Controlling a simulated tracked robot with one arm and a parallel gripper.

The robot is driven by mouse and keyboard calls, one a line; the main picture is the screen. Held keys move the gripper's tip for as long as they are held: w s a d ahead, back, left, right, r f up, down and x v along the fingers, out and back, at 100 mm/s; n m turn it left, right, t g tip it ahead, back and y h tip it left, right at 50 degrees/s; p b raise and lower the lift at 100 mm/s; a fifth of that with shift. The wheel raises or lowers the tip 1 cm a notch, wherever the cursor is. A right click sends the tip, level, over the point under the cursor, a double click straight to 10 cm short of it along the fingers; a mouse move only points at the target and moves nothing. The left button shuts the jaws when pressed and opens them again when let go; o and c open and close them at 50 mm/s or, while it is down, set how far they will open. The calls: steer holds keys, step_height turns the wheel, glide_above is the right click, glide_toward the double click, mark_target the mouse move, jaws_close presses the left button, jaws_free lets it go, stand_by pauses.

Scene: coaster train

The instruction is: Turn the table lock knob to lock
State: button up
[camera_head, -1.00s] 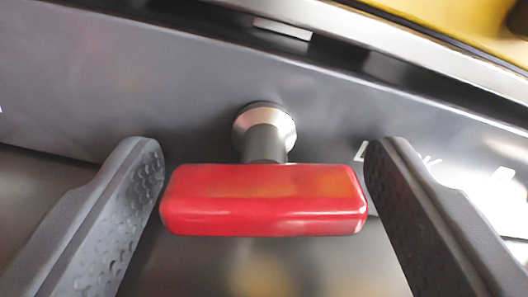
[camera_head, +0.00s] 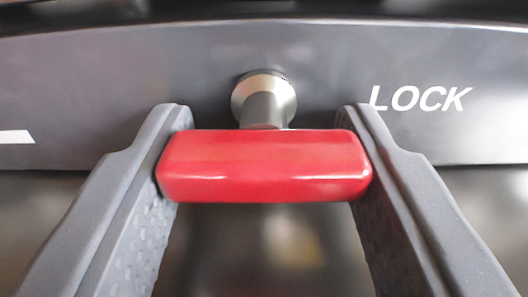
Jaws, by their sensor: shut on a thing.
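The table lock knob is a red bar-shaped handle (camera_head: 264,167) on a short grey shaft with a metal collar (camera_head: 263,97), in the middle of the view. The bar lies level across the picture. My gripper (camera_head: 264,150) is shut on the bar, one finger at its left end and one at its right end.
The dark grey panel (camera_head: 130,75) runs across the view behind the knob. A white mark (camera_head: 16,137) is at its left edge. Below the panel is a blurred dark area with dull reflections.

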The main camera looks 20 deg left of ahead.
steer(key=shift+r, duration=0.1)
steer(key=o, duration=1)
steer(key=shift+s, duration=0.1)
steer(key=shift+s+d+f, duration=0.2)
steer(key=shift+s, duration=0.4)
steer(key=b+v, duration=0.2)
steer(key=v, duration=1)
steer(key=shift+s+d+r, duration=0.1)
steer(key=shift+s, duration=0.05)
steer(key=s+d+r+m+h+b, duration=0.1)
steer(key=s+d+r, duration=0.1)
steer(key=d, duration=0.3)
steer(key=s+d+r+m+g+h+b, duration=0.1)
steer(key=s+d+h+b, duration=0.1)
steer(key=s+d, duration=0.3)
steer(key=s+d+r+m+g+h+b, duration=0.1)
steer(key=s+d+r+h, duration=0.1)
steer(key=d, duration=0.4)
steer(key=shift+s+d+r, duration=0.15)
steer(key=shift+s+r, duration=0.05)
steer(key=shift+s, duration=0.15)
steer(key=shift+s+d+r, duration=0.15)
steer(key=shift+s+d, duration=0.05)
steer(key=shift+s, duration=0.2)
